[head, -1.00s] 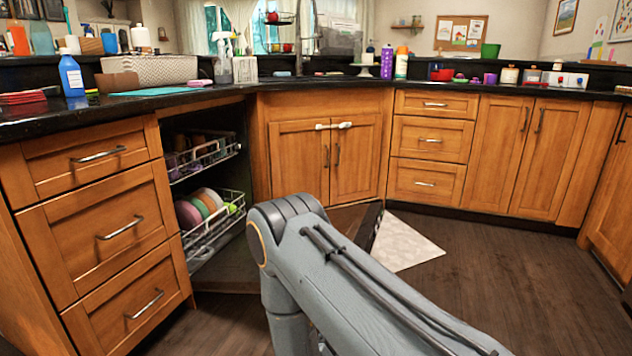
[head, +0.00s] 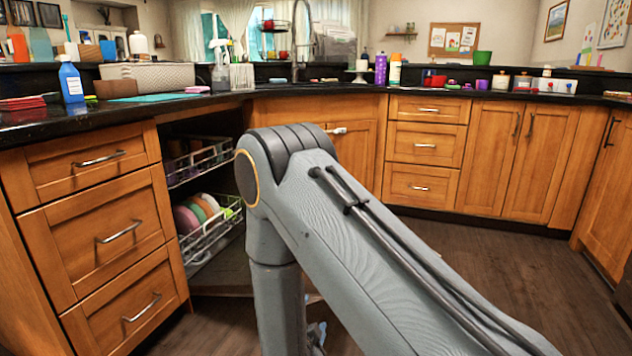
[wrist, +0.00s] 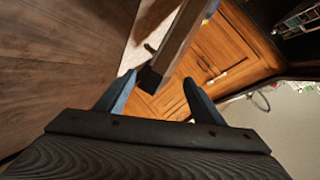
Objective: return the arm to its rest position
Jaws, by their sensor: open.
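My arm (head: 370,235) crosses the lower middle of the head view, with its elbow in front of the sink cabinet. My gripper (wrist: 161,86) shows in the wrist view as two blue-grey fingers, spread apart with nothing held. In the head view only a small bluish piece near the bottom may belong to it. Beyond the fingers in the wrist view, a long panel with a dark end (wrist: 150,78) lies across the gap. I cannot tell how far it is from the fingertips.
An open dishwasher with racks of plates (head: 205,212) stands left of my arm. Wooden drawers (head: 105,235) are at the left, more cabinets (head: 515,160) at the right. The black counter (head: 30,125) holds bottles and boxes. The dark floor (head: 500,260) at the right is clear.

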